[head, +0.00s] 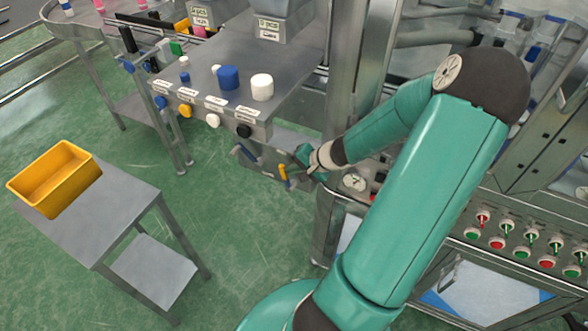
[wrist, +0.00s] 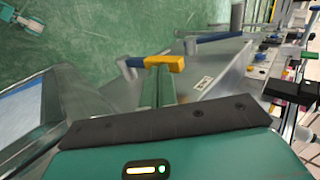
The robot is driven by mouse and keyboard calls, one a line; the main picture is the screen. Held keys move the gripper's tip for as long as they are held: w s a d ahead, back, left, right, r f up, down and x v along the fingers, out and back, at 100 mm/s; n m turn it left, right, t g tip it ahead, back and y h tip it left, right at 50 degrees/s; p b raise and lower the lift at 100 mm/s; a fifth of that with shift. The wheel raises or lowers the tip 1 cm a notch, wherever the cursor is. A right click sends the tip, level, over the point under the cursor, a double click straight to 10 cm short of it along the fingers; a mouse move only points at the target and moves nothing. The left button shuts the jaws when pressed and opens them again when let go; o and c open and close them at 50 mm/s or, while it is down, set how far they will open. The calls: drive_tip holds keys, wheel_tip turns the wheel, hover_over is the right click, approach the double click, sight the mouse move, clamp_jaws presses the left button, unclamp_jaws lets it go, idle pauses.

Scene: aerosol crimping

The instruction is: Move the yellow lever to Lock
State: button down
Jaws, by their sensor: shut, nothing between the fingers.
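The yellow lever (head: 284,174) is on the side of the grey machine below the row of knobs. No Lock marking is readable; a small label plate (wrist: 203,83) is too small to read.
A blue lever (wrist: 212,37) sits close by to the right. Several knobs and buttons, including a black one (head: 243,130), line the panel edge above. A steel post (head: 348,90) stands beside my arm. A yellow bin (head: 55,178) is on a side table; green floor between is clear.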

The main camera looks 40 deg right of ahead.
drive_tip(key=shift+w, duration=0.1)
drive_tip(key=shift+w+a+g, duration=0.2)
drive_tip(key=shift+w+g, duration=0.2)
drive_tip(key=shift+w, duration=0.1)
drive_tip(key=shift+w+a, duration=0.25)
drive_tip(key=shift+w, duration=0.5)
